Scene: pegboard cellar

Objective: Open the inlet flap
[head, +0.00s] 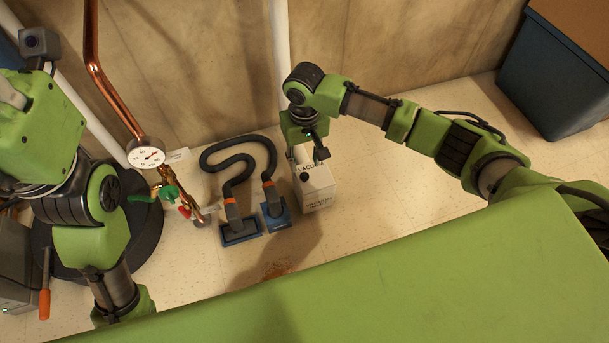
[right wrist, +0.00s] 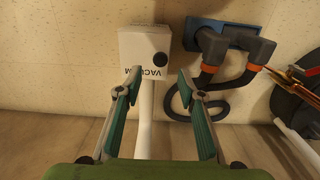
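A white box lettered VACUUM (head: 319,190) stands low by the wall below a white pipe (head: 281,50). It also shows in the right wrist view (right wrist: 135,45). A round black disc (right wrist: 158,60) on its face looks like the inlet flap and appears to lie flat. The disc shows small in the head view (head: 304,177). My right gripper (head: 308,148) is at the box's upper end, over the lettering. In the right wrist view its fingers (right wrist: 152,88) are spread and empty, apart from the disc. My left gripper's fingers do not show.
A black hose (head: 240,143) with two blue floor heads (head: 240,232) lies left of the box. A copper pipe with a gauge (head: 146,153) and valves stands farther left. A blue bin (head: 553,85) is at the far right. Floor between box and bin is clear.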

